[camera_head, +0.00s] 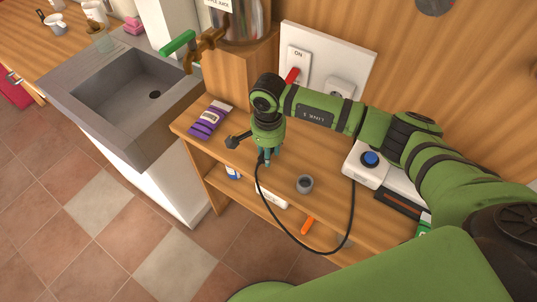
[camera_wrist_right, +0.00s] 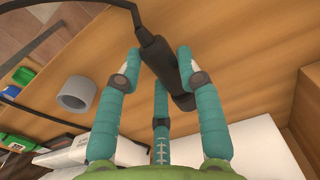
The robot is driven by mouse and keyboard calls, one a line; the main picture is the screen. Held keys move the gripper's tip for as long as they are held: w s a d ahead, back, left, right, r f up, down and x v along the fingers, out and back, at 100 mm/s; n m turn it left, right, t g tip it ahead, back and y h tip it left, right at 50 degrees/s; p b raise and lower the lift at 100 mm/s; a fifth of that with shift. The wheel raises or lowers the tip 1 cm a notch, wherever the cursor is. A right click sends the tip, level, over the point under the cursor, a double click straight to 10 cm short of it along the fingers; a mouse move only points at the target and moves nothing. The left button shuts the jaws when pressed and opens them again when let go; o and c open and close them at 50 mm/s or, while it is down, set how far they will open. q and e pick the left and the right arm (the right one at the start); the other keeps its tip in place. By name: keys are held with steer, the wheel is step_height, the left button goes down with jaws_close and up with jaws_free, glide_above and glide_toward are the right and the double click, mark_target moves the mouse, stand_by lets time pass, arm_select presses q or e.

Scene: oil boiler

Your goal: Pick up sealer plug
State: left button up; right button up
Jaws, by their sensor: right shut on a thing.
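The sealer plug (camera_wrist_right: 163,62) is black, with a black cord, and lies between the teal fingers of my right gripper (camera_wrist_right: 157,72) in the right wrist view. The fingers are shut on it, and it is tilted across them. The cord (camera_head: 290,233) hangs in a loop past the counter's front edge and back up to the right. My left gripper is in neither view.
A grey cup-like ring (camera_head: 305,184) stands on the counter to the right of the hand. A purple packet (camera_head: 210,118) lies to the left. A wall socket (camera_head: 341,88) with a red switch is behind. A white device with a blue button (camera_head: 370,158) stands right, under my arm.

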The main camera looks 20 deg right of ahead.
steer(key=shift+w+r+b, duration=0.1)
steer(key=shift+r+b, duration=0.4)
steer(key=shift+r, duration=0.35)
steer(key=s+d+r+b, duration=0.3)
steer(key=s+d+r, duration=0.4)
steer(key=s, duration=0.2)
steer(key=shift+s+d+r+b, duration=0.15)
steer(key=shift+d+r+b, duration=0.1)
steer(key=shift+b, duration=0.1)
steer(key=w+d+r, duration=0.2)
steer(key=w, duration=0.3)
steer(key=shift+d+r+b, duration=0.3)
steer(key=shift+b, duration=0.15)
steer(key=shift+y, duration=0.3)
steer(key=shift+w+d+b, duration=0.4)
steer(key=shift+w+d, duration=0.3)
steer(key=shift+d, duration=0.25)
steer(key=shift+w+d+b, duration=0.4)
steer(key=shift+w+d, duration=0.3)
steer(key=shift+d, duration=0.25)
